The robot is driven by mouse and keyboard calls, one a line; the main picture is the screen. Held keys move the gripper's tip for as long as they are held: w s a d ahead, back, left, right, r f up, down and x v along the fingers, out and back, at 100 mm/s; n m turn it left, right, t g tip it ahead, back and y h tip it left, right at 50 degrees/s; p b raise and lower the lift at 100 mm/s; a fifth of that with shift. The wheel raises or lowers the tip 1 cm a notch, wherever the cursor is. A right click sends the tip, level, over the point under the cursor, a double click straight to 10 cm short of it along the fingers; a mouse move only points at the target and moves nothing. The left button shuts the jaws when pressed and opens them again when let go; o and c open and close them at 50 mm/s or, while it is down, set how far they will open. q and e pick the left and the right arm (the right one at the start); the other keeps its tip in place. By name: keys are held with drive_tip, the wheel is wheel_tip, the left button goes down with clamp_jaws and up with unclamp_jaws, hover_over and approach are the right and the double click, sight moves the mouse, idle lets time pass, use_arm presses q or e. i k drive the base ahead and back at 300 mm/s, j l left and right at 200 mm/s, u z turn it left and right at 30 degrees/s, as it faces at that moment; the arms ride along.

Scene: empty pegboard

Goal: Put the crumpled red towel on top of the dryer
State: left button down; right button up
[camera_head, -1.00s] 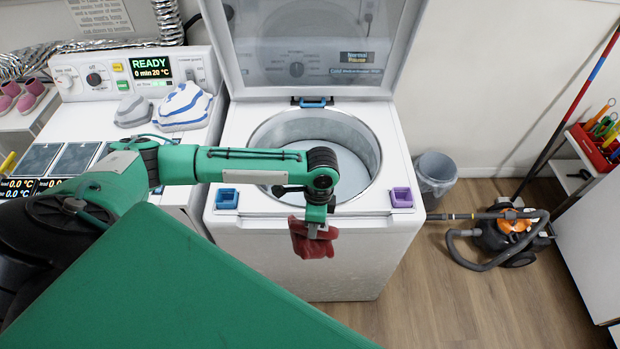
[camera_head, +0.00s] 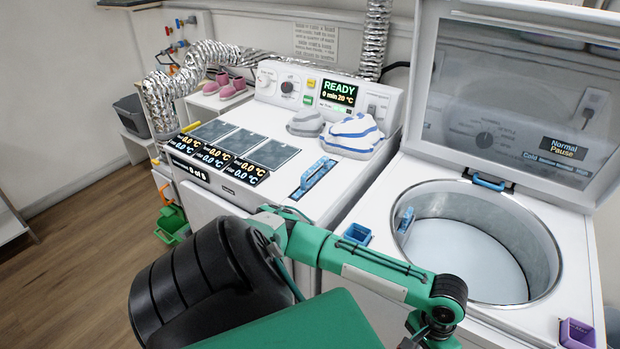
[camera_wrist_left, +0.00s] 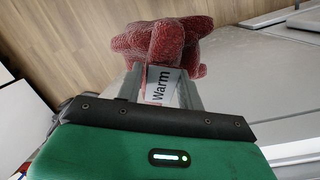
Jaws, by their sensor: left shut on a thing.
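The crumpled red towel (camera_wrist_left: 155,42) is held at the tips of my left gripper (camera_wrist_left: 163,80) in the left wrist view. The gripper is shut on it, and a "Warm" label shows between the fingers. In the head view the towel and fingertips are out of sight below the bottom edge; only my green left arm shows. The white dryer (camera_head: 292,178), with a READY display (camera_head: 339,91), stands left of the open washer. My left arm is in front of both machines. My right gripper is not in view.
A grey cloth (camera_head: 306,123) and a white-and-blue cloth (camera_head: 352,136) lie at the back right of the dryer top. Dark panels with temperature readouts (camera_head: 238,141) cover its left part. The washer (camera_head: 440,180) has its lid raised. Bare white surface lies between the panels and cloths.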

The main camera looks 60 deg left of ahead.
sight(245, 121)
drive_tip(key=k+j, duration=0.15)
drive_tip(key=j, duration=0.2)
drive_tip(key=k+j, duration=0.15)
drive_tip(key=j, duration=0.2)
drive_tip(key=k+j, duration=0.2)
drive_tip(key=j, duration=0.2)
drive_tip(key=k+j, duration=0.15)
drive_tip(key=j, duration=0.2)
drive_tip(key=k+j+u, duration=0.1)
drive_tip(key=j, duration=0.25)
drive_tip(key=k+j, duration=0.2)
drive_tip(key=j, duration=0.15)
drive_tip(key=k+j, duration=0.15)
drive_tip(key=j, duration=0.25)
drive_tip(key=k+j, duration=0.15)
drive_tip(key=j, duration=0.2)
